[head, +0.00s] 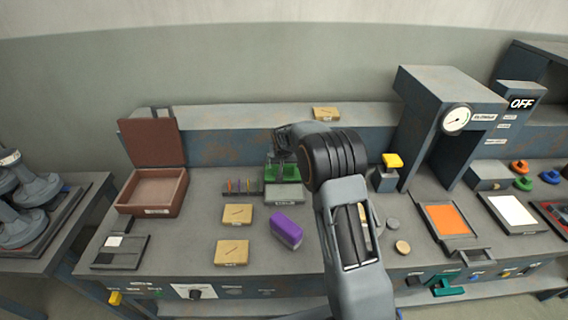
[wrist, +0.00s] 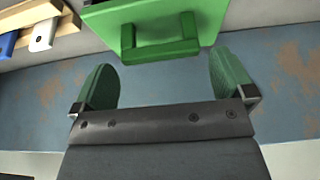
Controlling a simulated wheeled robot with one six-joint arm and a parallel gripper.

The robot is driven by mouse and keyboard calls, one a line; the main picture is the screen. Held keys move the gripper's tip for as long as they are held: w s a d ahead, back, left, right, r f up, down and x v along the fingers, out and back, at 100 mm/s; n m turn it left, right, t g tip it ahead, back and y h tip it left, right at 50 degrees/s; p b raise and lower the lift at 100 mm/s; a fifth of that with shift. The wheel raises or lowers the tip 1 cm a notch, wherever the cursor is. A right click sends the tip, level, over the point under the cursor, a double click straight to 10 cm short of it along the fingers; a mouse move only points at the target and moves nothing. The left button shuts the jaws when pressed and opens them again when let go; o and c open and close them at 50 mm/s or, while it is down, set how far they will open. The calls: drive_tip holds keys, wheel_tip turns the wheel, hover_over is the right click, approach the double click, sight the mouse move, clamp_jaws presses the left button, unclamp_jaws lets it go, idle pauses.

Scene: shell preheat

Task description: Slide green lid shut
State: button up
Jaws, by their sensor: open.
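The green lid (wrist: 190,12) shows at the top of the wrist view as a flat green panel with a raised block handle (wrist: 160,50). My gripper (wrist: 165,72) is open, with one green-padded finger on each side of the handle in the picture. Gaps show between both fingers and the handle, and nothing is between the pads. In the head view my gripper (head: 284,142) is above the green and grey box (head: 284,191) at the middle of the bench. My arm and gripper hide part of this box and its lid there.
A rack of coloured sticks (head: 243,187) stands just left of the green box. A purple block (head: 287,231) and tan plates (head: 237,214) lie in front. An open brown box (head: 152,190) is at left. A gauge press (head: 440,115) stands at right.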

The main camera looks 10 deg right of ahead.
drive_tip(key=shift+w+f, duration=0.25)
drive_tip(key=shift+f, duration=0.35)
drive_tip(key=c, duration=1.1)
drive_tip(key=shift+d, duration=0.1)
